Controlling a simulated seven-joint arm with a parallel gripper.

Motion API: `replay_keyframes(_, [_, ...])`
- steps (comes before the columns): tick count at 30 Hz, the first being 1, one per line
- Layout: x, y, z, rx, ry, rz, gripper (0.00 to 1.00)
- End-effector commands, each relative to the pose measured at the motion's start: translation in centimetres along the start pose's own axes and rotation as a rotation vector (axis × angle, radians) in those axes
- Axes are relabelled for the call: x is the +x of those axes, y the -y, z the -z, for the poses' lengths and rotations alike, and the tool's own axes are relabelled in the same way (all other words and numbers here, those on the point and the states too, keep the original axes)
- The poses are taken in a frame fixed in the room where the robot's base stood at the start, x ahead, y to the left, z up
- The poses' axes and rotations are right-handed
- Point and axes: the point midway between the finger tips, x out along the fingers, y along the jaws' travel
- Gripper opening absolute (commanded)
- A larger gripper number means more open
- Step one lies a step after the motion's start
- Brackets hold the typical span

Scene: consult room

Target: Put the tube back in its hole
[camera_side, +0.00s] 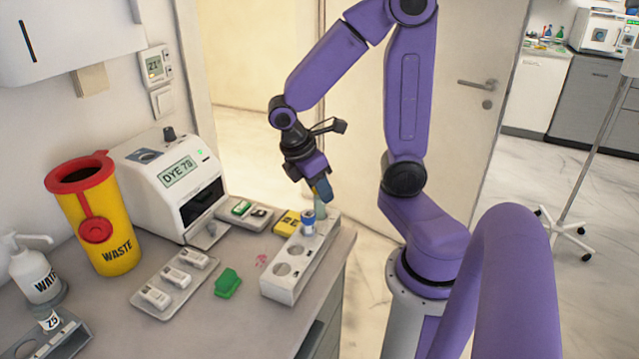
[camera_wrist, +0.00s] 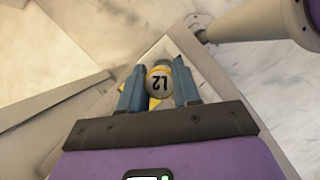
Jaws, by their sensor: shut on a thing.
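My gripper (camera_side: 322,190) is over the far end of the white rack (camera_side: 282,288), pointing down. In the wrist view, its two blue fingers (camera_wrist: 159,92) are shut on the sides of a tube (camera_wrist: 159,82) with a round pale top marked "L2" and a yellow ring. In the side view, a pale grey-green length of the tube (camera_side: 320,208) shows below the fingers. Two nearer rack holes look empty. Whether the held tube's lower end is inside a hole is hidden.
A yellow box (camera_side: 287,223) lies beside the rack. A green piece (camera_side: 228,283), a tray of white cassettes (camera_side: 173,284), a dye machine (camera_side: 172,185) and a yellow waste bin (camera_side: 101,225) stand left. The counter edge runs close to the rack's right.

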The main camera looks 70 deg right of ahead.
Motion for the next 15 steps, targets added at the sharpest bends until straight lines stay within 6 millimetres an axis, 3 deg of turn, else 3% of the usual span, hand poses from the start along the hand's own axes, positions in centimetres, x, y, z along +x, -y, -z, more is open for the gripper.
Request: replay_keyframes(15, [1.5,0.0,0.6,0.0,0.003,0.001,0.0])
